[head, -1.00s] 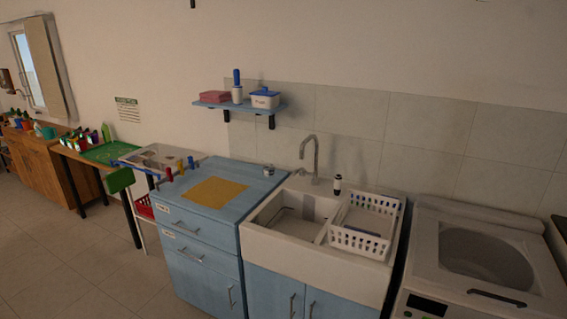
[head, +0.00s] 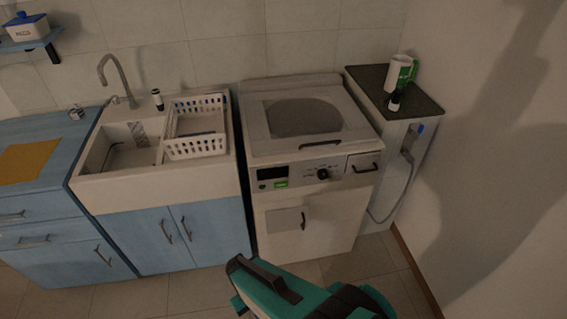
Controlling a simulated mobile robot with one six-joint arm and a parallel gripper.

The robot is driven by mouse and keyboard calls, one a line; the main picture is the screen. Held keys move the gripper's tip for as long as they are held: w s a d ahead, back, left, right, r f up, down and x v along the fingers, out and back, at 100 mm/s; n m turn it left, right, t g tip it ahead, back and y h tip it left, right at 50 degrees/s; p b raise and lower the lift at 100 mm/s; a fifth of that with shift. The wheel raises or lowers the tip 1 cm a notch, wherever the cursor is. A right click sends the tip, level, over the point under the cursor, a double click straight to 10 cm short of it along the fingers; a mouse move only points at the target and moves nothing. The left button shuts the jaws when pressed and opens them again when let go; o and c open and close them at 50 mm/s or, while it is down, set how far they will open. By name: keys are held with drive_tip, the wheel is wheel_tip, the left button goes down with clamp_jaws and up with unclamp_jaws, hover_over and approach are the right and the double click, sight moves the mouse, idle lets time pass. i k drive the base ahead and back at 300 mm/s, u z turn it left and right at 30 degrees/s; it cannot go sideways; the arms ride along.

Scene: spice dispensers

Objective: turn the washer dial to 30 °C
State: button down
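The white washer (head: 352,142) stands right of the sink, with a round window in its sloping top lid. Its dark round dial (head: 323,174) sits on the front panel, right of a dark display (head: 271,172) and a green label (head: 281,184). Marks around the dial are too small to read, so its setting cannot be told. My teal and dark arm end with my gripper (head: 262,283) shows at the bottom, in front of and below the washer, apart from the dial. Its fingers cannot be made out clearly.
A sink (head: 95,178) with a white basket (head: 197,146) is left of the washer. A wall closes the right side. Floor (head: 366,258) is free before the washer.

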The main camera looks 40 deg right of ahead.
sight(322, 174)
drive_tip(key=z, duration=4.15)
drive_tip(key=i, duration=0.1)
drive_tip(key=u, duration=2.75)
